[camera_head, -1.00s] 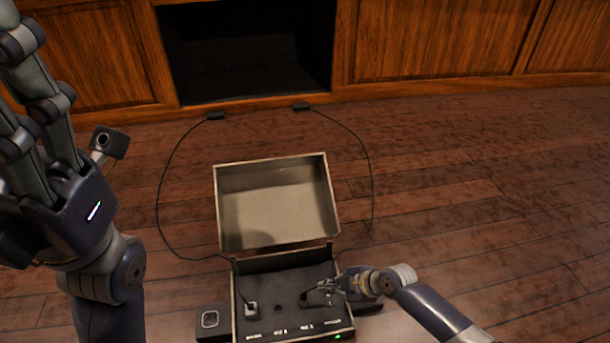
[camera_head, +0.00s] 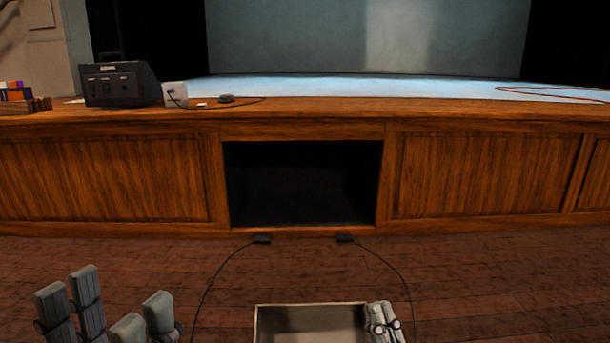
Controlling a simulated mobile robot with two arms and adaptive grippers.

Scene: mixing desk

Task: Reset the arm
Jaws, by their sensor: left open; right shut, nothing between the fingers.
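My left gripper (camera_head: 112,303) shows at the bottom left of the head view. Its grey fingers point up and stand spread apart, with nothing between them. My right gripper (camera_head: 384,322) shows at the bottom, right of the middle, with its grey fingers close together, pointing up and empty. It overlaps the right edge of the open case's lid (camera_head: 310,322) in the picture. Only the top part of the lid is in view. The case's base with its controls and both arms behind the grippers lie below the picture.
Two black cables (camera_head: 212,280) run over the wooden floor (camera_head: 510,280) to plugs by the stage front. The wooden stage (camera_head: 110,180) has a dark opening (camera_head: 300,183) in the middle. A black box (camera_head: 118,84) and a white box (camera_head: 174,94) stand on it.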

